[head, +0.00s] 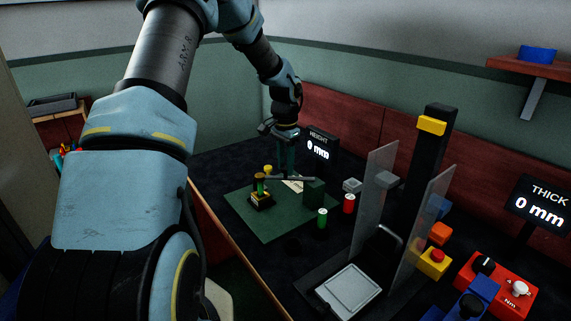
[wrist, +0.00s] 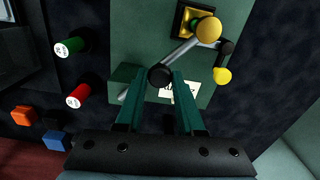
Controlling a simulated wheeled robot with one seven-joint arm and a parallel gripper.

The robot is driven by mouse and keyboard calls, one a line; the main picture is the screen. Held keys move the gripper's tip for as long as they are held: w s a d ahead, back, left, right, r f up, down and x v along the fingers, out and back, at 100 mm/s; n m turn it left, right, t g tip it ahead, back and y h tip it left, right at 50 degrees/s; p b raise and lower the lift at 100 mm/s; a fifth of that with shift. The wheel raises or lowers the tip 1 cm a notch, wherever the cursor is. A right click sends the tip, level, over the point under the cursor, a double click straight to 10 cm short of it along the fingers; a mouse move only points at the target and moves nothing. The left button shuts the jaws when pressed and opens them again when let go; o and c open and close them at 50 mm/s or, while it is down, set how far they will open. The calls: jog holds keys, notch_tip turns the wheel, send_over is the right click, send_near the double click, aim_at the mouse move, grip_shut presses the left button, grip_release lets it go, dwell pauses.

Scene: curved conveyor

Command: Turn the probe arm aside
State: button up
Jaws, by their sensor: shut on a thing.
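The probe arm (head: 290,178) is a grey bar carried on a stand with a dark base and a yellow post, on a green mat. In the wrist view the probe arm (wrist: 182,54) runs from under the yellow ball (wrist: 208,29) to a round black end (wrist: 160,75). My gripper (wrist: 160,78) has its two green fingers on either side of that black end and is shut on it. In the head view my gripper (head: 287,168) reaches down to the bar from behind. The exact contact is partly hidden by the fingers.
A dark green block (head: 314,191) stands by the bar's right end. Green (head: 323,218) and red (head: 349,204) cylinders stand to its right. The height display (head: 318,146) reads 0 mm. Clear panels (head: 375,190) and a dark column stand further right. The mat's front (head: 270,232) is bare.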

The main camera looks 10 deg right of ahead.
grip_shut()
dwell(0.8)
